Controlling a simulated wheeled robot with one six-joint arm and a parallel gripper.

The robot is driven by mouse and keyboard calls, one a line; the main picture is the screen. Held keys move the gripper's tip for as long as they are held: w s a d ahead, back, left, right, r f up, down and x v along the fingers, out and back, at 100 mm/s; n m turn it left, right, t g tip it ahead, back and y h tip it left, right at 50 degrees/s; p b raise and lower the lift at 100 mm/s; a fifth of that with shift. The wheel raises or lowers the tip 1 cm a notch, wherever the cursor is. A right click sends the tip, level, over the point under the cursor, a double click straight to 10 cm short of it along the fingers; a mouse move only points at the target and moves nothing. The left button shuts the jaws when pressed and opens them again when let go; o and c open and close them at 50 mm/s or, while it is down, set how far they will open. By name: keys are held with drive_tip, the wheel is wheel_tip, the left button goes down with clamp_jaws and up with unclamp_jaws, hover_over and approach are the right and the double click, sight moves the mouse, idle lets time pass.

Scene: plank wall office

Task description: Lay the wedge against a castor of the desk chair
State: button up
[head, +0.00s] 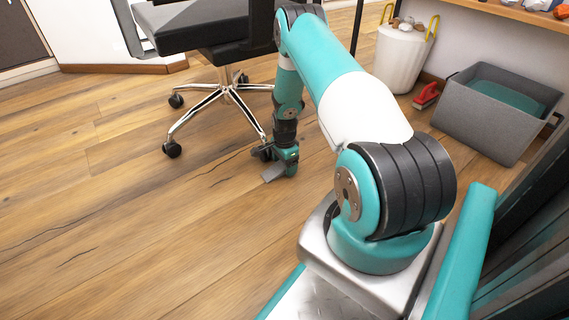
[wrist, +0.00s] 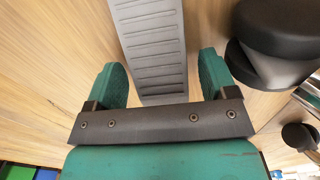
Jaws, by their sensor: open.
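The grey ribbed wedge (wrist: 150,45) lies on the floor between the two fingers of my gripper (wrist: 160,68) in the wrist view; its far end runs out of the frame. My gripper is open, with a gap on each side of the wedge. A black castor (wrist: 278,35) of the desk chair stands just right of the right finger, apart from the visible part of the wedge. In the head view my gripper (head: 284,168) is low at the floor, the wedge (head: 273,173) shows partly beside it, and the near castor (head: 262,152) is partly hidden behind it. The desk chair (head: 228,92) stands behind.
Another chair castor (head: 172,149) is to the left. A grey crate (head: 480,125), a white bin (head: 402,60) and a red brush (head: 426,96) stand at the right by a shelf. The plank floor (head: 110,220) at the left is clear. Coloured patches (wrist: 22,172) show at the wrist view's lower left.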

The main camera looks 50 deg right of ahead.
wheel_tip(320, 180, up, 12)
drive_tip(key=p, duration=0.8)
drive_tip(key=w+a+r+n+t+y, duration=0.1)
drive_tip(key=w+a+r+n+y, duration=0.15)
drive_tip(key=a+r+n, duration=1.65)
drive_tip(key=s+a+r+n+y, duration=0.1)
drive_tip(key=s+a+r+n, duration=0.4)
drive_tip(key=s+a+r, duration=0.4)
drive_tip(key=s+a+r+n+g, duration=0.1)
drive_tip(key=s+a+r+n, duration=0.3)
drive_tip(key=s+a+r, duration=0.5)
drive_tip(key=s+a, duration=0.4)
drive_tip(key=s, duration=0.1)
drive_tip(key=shift+a+r+n+y, duration=0.25)
drive_tip(key=shift+a+n+y, duration=0.05)
drive_tip(key=shift+n+y, duration=0.1)
drive_tip(key=shift+r, duration=0.15)
